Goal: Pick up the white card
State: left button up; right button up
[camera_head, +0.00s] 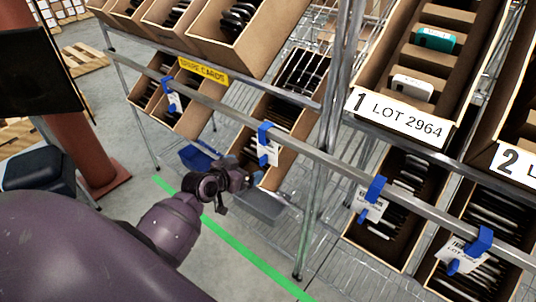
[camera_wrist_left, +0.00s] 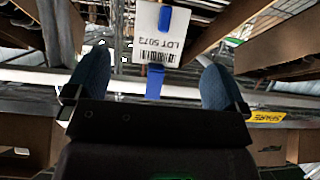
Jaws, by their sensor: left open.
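A white card (camera_head: 268,152) with a barcode hangs from a blue clip (camera_head: 264,132) on the metal rail. In the left wrist view a white card (camera_wrist_left: 160,35), printed LOT 5073 and upside down, shows with blue clip parts above and below it. My left gripper (camera_head: 246,178) is just below and left of the hanging card in the head view. The card appears beyond the tips, roughly centred; the exact gap cannot be told. My right gripper is not in view.
Similar white cards hang on the rail at left (camera_head: 173,101) and right (camera_head: 370,208). Tilted cartons (camera_head: 290,150) stand behind the rail. A metal upright (camera_head: 320,150) is right of the gripper. A grey bin (camera_head: 262,207) and a blue bin (camera_head: 196,157) sit low nearby.

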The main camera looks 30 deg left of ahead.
aim_at(261, 158)
pick_arm(q)
jog(key=x, duration=0.4)
jog(key=a+x, duration=0.1)
jog(key=x, duration=0.1)
jog(key=shift+w+r+b, duration=0.2)
jog(key=shift+r+b, duration=0.15)
jog(key=shift+r, duration=0.05)
jog(key=shift+d+b+x, duration=0.2)
jog(key=shift+b+x, duration=0.25)
jog(key=shift+x, duration=2.35)
jog(key=shift+s+f, duration=0.1)
jog(key=shift+c, duration=0.5)
jog(key=c, duration=0.7)
